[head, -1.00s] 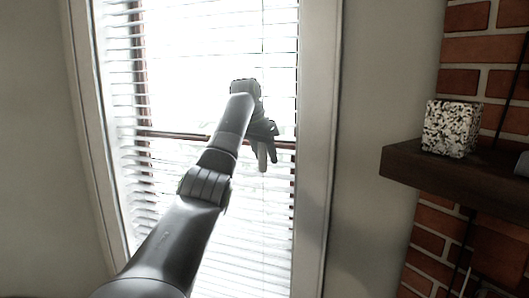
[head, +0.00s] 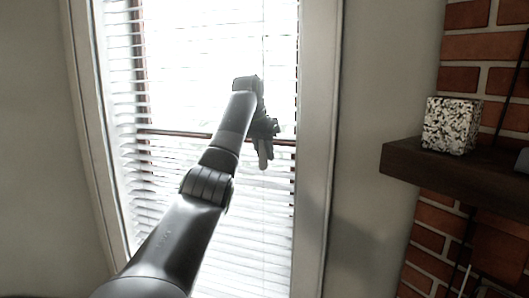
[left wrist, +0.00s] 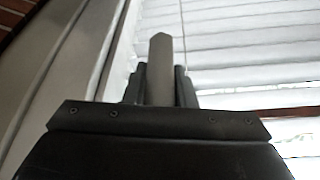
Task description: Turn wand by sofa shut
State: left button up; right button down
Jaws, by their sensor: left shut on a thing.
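A window blind (head: 240,225) with white horizontal slats hangs in the window; it also fills the upper right of the left wrist view (left wrist: 250,60). Bright light comes through, and gaps show between slats at the left. My left gripper (head: 265,150) is in front of the blind, near its right side. In the left wrist view the gripper (left wrist: 160,88) is shut on the grey wand (left wrist: 160,60), which stands upright between its two fingers. In the head view the wand is mostly hidden by the gripper. My right gripper is out of view.
A pale window frame (head: 317,150) borders the blind on the right. A dark wooden mantel (head: 450,178) on a brick fireplace (head: 468,48) juts out at the right, with a speckled black-and-white cube (head: 452,126) on it. No sofa shows.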

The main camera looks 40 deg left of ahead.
pick_arm(q)
jog(key=n+y, duration=0.1)
jog(key=n, duration=0.2)
jog(key=shift+n, duration=0.3)
jog(key=n+y, duration=0.1)
jog(key=n, duration=0.1)
jog(key=shift+a+n+g, duration=0.1)
jog(key=shift+n+g, duration=0.2)
jog(key=shift+g, duration=0.1)
jog(key=n, duration=0.2)
jog(key=n+g+y, duration=0.1)
jog(key=n, duration=0.1)
jog(key=shift+s+a+r+n, duration=0.1)
jog(key=shift+s+n, duration=0.05)
jog(key=shift+n, duration=0.15)
jog(key=shift+s+n+g+y, duration=0.1)
jog(key=shift+n+g+y, duration=0.6)
jog(key=shift+n, duration=1.2)
jog(key=shift+a, duration=0.1)
jog(key=o, duration=1)
